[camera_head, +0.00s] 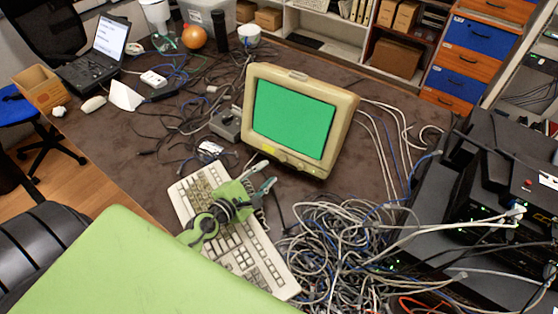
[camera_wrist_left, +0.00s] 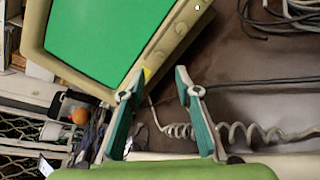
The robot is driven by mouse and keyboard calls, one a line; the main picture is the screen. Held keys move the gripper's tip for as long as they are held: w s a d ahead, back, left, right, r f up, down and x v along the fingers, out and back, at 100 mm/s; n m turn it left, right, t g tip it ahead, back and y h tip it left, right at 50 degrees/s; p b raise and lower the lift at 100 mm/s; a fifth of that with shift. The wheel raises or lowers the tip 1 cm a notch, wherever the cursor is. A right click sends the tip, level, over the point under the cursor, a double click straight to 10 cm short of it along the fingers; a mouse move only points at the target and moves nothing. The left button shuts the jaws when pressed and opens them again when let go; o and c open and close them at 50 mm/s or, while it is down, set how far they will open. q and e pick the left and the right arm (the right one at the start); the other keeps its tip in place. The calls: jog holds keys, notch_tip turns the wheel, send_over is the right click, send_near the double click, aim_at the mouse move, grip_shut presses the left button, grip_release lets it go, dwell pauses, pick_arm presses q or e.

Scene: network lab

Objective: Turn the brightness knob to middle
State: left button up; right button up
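The beige CRT monitor (camera_head: 344,112) with a green screen stands on the dark desk. Its lower bezel has small knobs (camera_head: 284,159) and a yellow sticker; which knob is brightness I cannot tell. In the left wrist view the monitor's bezel (camera_wrist_left: 160,47) runs diagonally past the fingertips, with small round controls (camera_wrist_left: 178,26) along it. My left gripper (camera_head: 264,177) hovers above the keyboard, in front of the bezel's lower left part. Its fingers, seen in the left wrist view (camera_wrist_left: 160,74), are apart with nothing between them. My right gripper is out of view.
A beige keyboard (camera_head: 262,258) lies below my left gripper. A tangle of cables (camera_head: 335,235) fills the desk to its right, beside black network equipment (camera_head: 490,200). A grey box (camera_head: 226,124) stands left of the monitor.

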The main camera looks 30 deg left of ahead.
aim_at(282, 160)
pick_arm(q)
jog(key=x, duration=0.6)
jog(key=shift+w+f, duration=0.15)
jog(key=shift+w, duration=0.1)
jog(key=shift+w+f, duration=0.2)
jog(key=shift+w, duration=0.4)
jog(key=shift+d, duration=0.1)
grip_shut()
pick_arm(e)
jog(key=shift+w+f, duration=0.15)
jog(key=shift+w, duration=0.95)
